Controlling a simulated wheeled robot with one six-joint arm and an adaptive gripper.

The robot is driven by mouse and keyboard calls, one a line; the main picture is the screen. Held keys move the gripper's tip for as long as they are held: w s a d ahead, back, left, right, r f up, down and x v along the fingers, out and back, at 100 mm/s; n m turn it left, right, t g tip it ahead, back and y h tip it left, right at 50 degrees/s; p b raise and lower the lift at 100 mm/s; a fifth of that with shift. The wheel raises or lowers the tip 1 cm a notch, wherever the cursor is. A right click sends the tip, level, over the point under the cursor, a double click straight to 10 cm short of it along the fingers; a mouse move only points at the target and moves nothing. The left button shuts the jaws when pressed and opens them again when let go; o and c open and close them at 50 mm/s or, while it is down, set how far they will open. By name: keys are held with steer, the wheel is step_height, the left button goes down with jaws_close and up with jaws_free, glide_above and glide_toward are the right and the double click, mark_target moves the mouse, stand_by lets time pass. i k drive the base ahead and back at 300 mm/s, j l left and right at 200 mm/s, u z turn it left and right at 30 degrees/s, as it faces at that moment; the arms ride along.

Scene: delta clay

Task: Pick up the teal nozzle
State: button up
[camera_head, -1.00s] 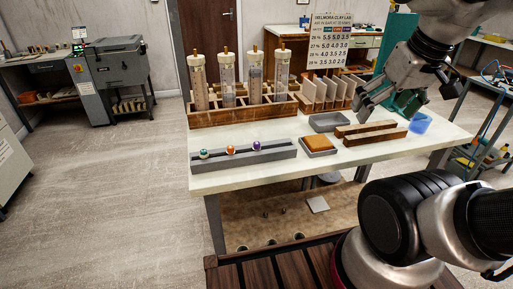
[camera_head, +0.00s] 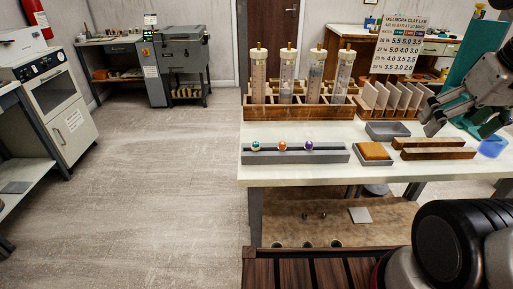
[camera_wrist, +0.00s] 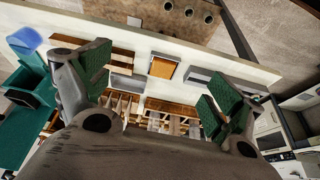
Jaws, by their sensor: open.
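The teal nozzle (camera_head: 256,146) sits at the left end of a long grey rack (camera_head: 300,155) near the table's front left. An orange nozzle (camera_head: 282,146) and a purple nozzle (camera_head: 309,146) sit to its right in the same rack. My gripper (camera_head: 430,116) is open and empty above the right part of the table, well to the right of the nozzles. In the wrist view its two green-padded fingers (camera_wrist: 158,90) are spread wide. The grey rack shows near the right finger there, partly hidden; I cannot make out the teal nozzle in that view.
A wooden rack (camera_head: 300,112) with several upright clear tubes stands behind the grey rack. A grey tray with an orange sponge (camera_head: 374,151), wooden bars (camera_head: 432,143) and a blue cup (camera_head: 492,147) lie to the right. A sign (camera_head: 405,45) stands at the back.

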mark_target(255, 146)
steer(key=u, duration=0.65)
steer(key=i, duration=0.05)
